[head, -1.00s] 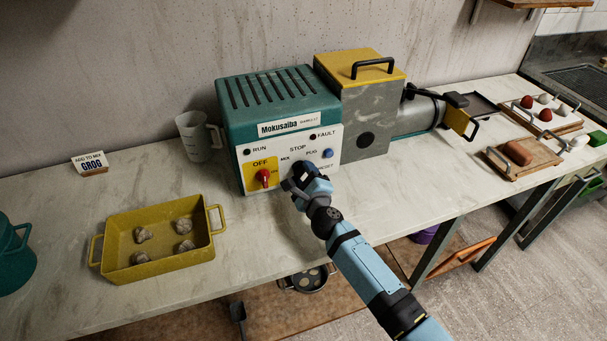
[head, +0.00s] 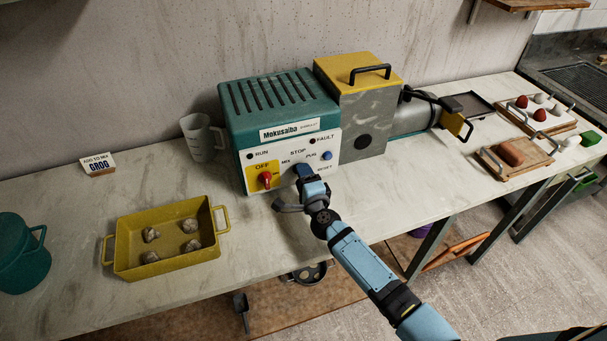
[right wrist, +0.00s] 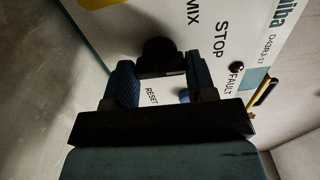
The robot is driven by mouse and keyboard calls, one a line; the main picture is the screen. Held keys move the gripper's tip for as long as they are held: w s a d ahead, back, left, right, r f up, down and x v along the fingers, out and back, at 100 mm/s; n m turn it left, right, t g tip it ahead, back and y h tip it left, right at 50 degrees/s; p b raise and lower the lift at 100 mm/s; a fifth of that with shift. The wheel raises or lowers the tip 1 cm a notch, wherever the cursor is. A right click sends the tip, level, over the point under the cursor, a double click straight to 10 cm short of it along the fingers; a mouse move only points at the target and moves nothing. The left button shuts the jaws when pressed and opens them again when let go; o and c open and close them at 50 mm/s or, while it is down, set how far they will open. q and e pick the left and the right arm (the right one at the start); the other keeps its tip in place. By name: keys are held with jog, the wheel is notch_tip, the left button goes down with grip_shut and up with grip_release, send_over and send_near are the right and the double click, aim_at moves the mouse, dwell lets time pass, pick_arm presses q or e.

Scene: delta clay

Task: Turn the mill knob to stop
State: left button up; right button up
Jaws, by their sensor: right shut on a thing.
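The teal and grey mill (head: 280,104) stands on the counter, its white front panel lettered RUN, FAULT, MIX, STOP, PUG and RESET. My right gripper (head: 304,172) is at the panel just below STOP and covers the knob there. In the right wrist view, the black mill knob (right wrist: 160,56) sits between the two blue fingers of my right gripper (right wrist: 162,82), which is shut on it. The knob's pointer is hidden, so I cannot tell its setting. The red switch (head: 265,179) on a yellow OFF plate is left of the gripper. My left gripper is out of view.
A yellow tray (head: 123,241) with several clay lumps is at left, beside a teal canister (head: 22,262). A clear jug (head: 198,140) and a GROG sign (head: 98,164) stand behind. Boards (head: 519,171) with clay pieces are at right. The counter before the mill is mostly clear.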

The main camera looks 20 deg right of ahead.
dwell(0.3)
jog(key=o, duration=0.9)
jog(key=shift+o, duration=0.2)
jog(key=s, duration=1.2)
jog(key=shift+s+d, duration=0.2)
jog(key=shift+s, duration=0.75)
jog(key=shift+n, duration=0.3)
